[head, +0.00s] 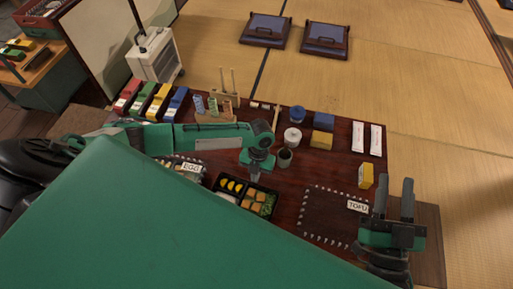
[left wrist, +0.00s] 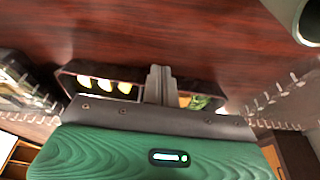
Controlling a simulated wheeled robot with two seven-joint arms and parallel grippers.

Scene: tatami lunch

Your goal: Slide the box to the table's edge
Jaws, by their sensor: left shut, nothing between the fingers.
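The box (head: 218,181) is a black, open, divided tray on the dark red table (head: 315,170). It holds yellow pieces, tan blocks and something green. My green body hides its near side. My left gripper (head: 251,177) points down at the box's far side, its fingers shut and empty. In the left wrist view, the shut fingers (left wrist: 158,82) stand in front of the middle of the box (left wrist: 90,68); I cannot tell whether they touch it. My right gripper (head: 395,200) is open and empty at the right end of the table.
A peg-bordered area with a TOFU sign (head: 357,206) lies right of the box, and an EGGS sign (head: 191,167) stands left. A yellow block (head: 366,176) is near my right gripper.

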